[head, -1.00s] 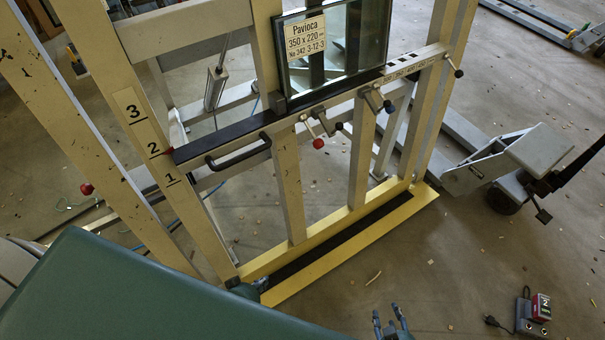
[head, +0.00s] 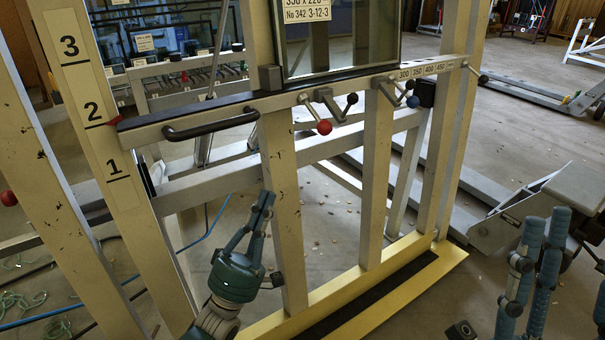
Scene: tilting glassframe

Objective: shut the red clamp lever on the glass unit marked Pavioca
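The glass unit (head: 337,45) stands on the dark ledge of the frame; its Pavioca label is now cut off at the top edge. Below it, the red-ball clamp lever (head: 324,127) hangs from the rail, slanting down to the right. A black-ball lever (head: 351,98) and a blue-ball lever (head: 413,101) sit on the rail to its right. My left gripper (head: 266,197) is below and left of the red ball, in front of an upright, apart from the lever; its fingertips look together, holding nothing. My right gripper (head: 547,220) is at lower right, fingers up and apart, empty.
A black handle (head: 210,124) juts from the rail left of the red lever. Cream uprights (head: 281,215) stand beneath the rail. Another red ball (head: 8,198) shows at far left. A grey pallet-jack-like device (head: 520,205) stands behind my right gripper.

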